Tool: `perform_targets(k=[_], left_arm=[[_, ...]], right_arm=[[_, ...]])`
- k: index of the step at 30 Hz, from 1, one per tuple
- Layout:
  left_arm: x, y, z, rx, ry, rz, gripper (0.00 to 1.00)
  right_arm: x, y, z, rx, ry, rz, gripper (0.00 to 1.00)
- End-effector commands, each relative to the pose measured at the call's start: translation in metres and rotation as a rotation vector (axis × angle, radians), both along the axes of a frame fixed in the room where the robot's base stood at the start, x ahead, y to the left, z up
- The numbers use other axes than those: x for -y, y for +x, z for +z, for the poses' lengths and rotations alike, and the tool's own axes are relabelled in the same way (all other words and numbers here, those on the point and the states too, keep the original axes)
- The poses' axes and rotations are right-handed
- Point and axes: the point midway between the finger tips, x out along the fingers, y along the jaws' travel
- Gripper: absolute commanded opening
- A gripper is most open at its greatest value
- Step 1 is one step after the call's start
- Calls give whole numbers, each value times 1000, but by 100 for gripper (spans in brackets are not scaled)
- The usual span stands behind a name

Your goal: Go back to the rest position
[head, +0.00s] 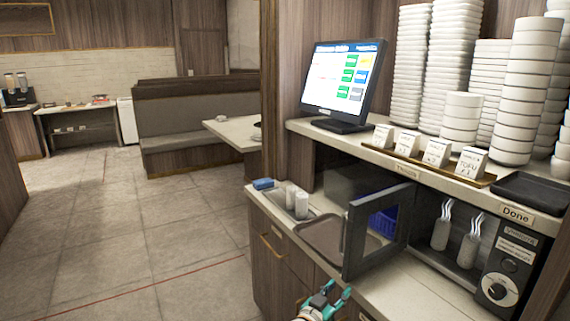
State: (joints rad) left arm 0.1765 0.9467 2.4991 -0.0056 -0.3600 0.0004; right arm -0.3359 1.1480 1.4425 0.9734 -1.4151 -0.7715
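My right gripper (325,302) shows at the bottom edge of the head view, in front of the wooden cabinet and below the counter. Its teal and dark parts are partly cut off by the frame. I see nothing held in it, but I cannot tell whether its fingers are open or shut. My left gripper is not in view.
Stacked bowls and a monitor (343,82) stand above. The tiled floor at left is clear.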

Motion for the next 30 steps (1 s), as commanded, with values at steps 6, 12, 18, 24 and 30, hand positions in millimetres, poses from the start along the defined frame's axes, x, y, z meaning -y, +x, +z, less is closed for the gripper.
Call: perform_targets(k=[6,12,18,24,30], left_arm=[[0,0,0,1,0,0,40],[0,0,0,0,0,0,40],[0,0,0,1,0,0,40],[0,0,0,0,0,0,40],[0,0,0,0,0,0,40]], right_arm=[[16,-39,-129,-306,193,329,37],[9,-155,-228,-682,476,518,37],[-2,-291,-266,-1024,733,588,37],[-10,-377,-266,-1231,878,602,37],[-13,-399,-264,-1285,912,604,37]])
